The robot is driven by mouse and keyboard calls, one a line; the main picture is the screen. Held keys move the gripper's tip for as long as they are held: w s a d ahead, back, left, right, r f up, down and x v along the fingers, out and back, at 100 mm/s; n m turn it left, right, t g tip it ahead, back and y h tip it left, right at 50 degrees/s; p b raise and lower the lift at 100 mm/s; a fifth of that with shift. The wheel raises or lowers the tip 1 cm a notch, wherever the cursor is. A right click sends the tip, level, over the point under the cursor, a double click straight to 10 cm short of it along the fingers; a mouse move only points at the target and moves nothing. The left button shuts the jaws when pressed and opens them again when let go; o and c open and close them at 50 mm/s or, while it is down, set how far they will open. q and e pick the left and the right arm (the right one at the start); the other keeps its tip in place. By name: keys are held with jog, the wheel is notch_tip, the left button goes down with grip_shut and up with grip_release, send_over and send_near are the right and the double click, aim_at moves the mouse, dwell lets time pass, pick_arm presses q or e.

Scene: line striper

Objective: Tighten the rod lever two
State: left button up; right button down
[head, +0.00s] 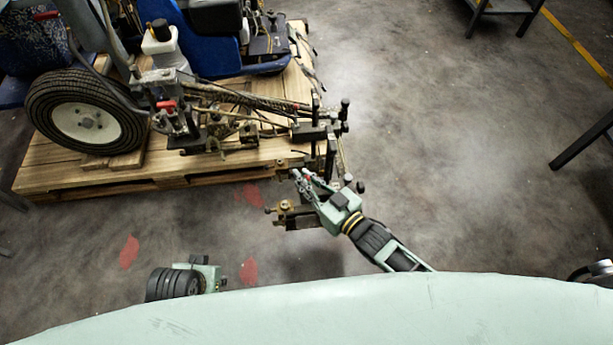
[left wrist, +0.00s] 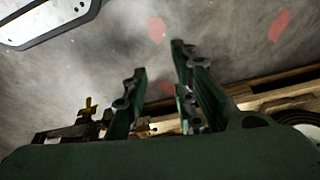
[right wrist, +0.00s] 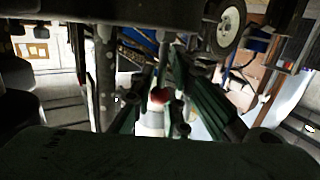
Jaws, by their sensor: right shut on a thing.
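The line striper's rod assembly (head: 318,130) reaches out past the right end of the wooden pallet, with black knobs and clamps on it. My right gripper (head: 307,182) is at its near end, shut on a small lever with a red tip. In the right wrist view the red tip (right wrist: 158,97) shows between the fingers (right wrist: 155,105); the fingers hide much of the lever. Which numbered lever it is, I cannot tell. My left gripper is open and empty in the left wrist view (left wrist: 160,70), apart from the brass-coloured fittings (left wrist: 88,108) to its left.
The striper's wheel (head: 88,112) and blue body stand on the wooden pallet (head: 90,178). A lower bracket with brass-coloured parts (head: 287,208) juts out beside my right gripper. Bare floor (head: 440,150) is free to the right; dark table legs (head: 580,148) stand at the far right.

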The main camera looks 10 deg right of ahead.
pick_arm(q)
jog(key=shift+s+f+p, duration=0.2)
jog(key=shift+f+p, duration=0.05)
jog(key=shift+f, duration=0.85)
jog(key=shift+s+f+p, duration=0.15)
jog(key=shift+f+p, duration=0.05)
jog(key=shift+f, duration=0.9)
pick_arm(e)
jog(key=shift+f, duration=0.1)
jog(key=c, duration=1.9)
grip_release()
jog(key=shift+w, duration=0.1)
jog(key=v, duration=1.2)
jog(key=shift+r, duration=0.35)
jog(key=shift+a, duration=0.1)
jog(key=shift+c, duration=0.2)
